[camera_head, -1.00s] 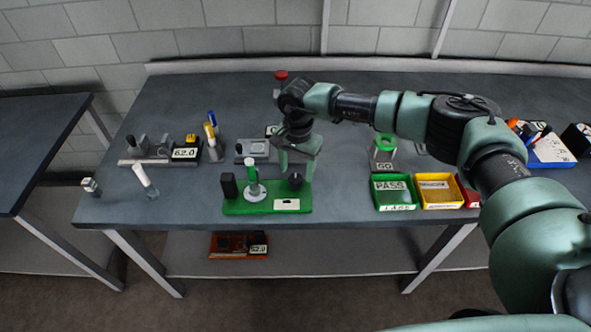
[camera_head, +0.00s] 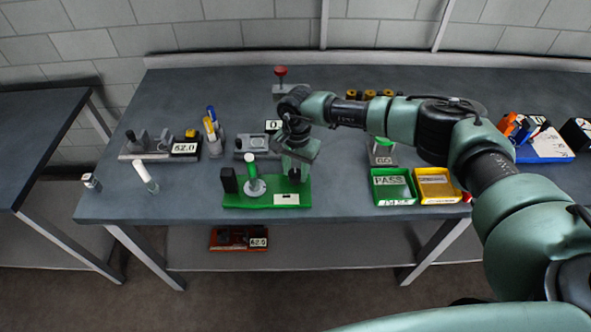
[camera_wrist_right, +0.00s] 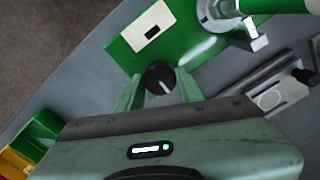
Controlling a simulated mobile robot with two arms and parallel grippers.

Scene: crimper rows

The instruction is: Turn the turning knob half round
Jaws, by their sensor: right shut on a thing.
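The turning knob (camera_wrist_right: 160,77) is round and black with a white line on its top, in the right wrist view. It stands on a green base plate (camera_wrist_right: 124,50), which also shows near the front edge of the bench in the head view (camera_head: 258,202). My right gripper (camera_wrist_right: 159,88) points down with one finger on each side of the knob and is shut on it. In the head view my right gripper (camera_head: 296,175) is over the right end of the plate and its fingers partly hide the knob. My left gripper is not in view.
A grey device (camera_head: 252,148) sits behind. Green (camera_head: 393,203) and yellow (camera_head: 437,202) trays stand to the right. A white cylinder (camera_head: 145,177) lies tilted at left.

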